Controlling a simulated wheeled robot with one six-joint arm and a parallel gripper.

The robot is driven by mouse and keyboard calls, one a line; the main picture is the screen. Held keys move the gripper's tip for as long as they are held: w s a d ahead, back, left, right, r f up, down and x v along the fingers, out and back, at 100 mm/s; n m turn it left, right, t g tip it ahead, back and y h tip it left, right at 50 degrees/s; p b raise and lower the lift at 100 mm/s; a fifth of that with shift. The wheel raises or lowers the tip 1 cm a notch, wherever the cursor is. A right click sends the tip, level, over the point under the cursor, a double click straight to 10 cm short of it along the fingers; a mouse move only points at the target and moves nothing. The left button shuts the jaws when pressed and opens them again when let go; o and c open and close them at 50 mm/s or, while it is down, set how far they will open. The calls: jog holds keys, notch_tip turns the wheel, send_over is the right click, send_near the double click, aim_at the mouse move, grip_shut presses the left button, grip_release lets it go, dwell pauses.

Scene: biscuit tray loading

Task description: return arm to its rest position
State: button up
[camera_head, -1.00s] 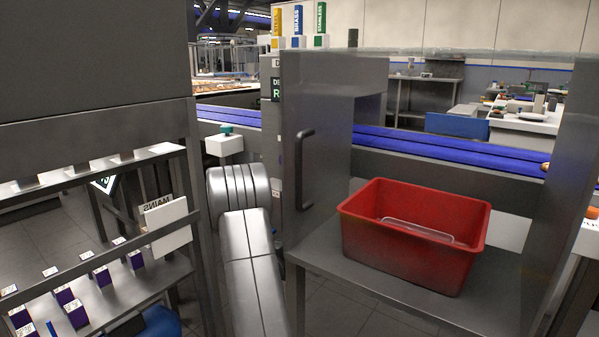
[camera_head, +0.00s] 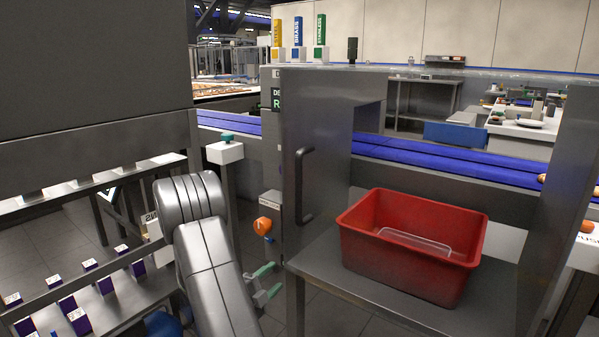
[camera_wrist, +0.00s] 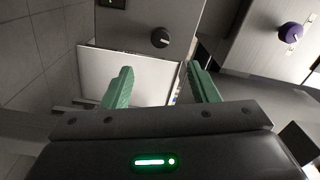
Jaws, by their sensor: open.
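My gripper (camera_head: 268,283) shows in the head view with its green fingers beside my grey arm, in front of the steel table with the red bin. In the wrist view my gripper (camera_wrist: 160,86) has its two green fingers spread apart, with nothing between them. Beyond the fingers are a pale panel (camera_wrist: 145,72) and a grey box face with a dark knob (camera_wrist: 160,38). My arm is bent, with its elbow toward the camera.
A red bin (camera_head: 365,252) holding a clear tray stands on a steel table (camera_head: 345,285) at right. A steel door with a dark handle (camera_head: 302,185) is beside my arm. Shelves with purple boxes (camera_head: 68,303) are at left. A blue conveyor (camera_head: 440,160) runs behind.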

jog(key=w+d+m+p, duration=0.1)
jog(key=w+d+m, duration=0.3)
jog(key=m, duration=0.6)
jog(key=w+d+m+p, duration=0.1)
jog(key=w+d+m, duration=0.2)
jog(key=w+m, duration=0.4)
jog(key=m, duration=0.3)
jog(key=shift+d+r+g, duration=0.3)
jog(key=shift+d+r, duration=0.05)
jog(key=shift+d, duration=0.05)
dwell(0.6)
jog(key=shift+s, duration=0.15)
dwell(0.4)
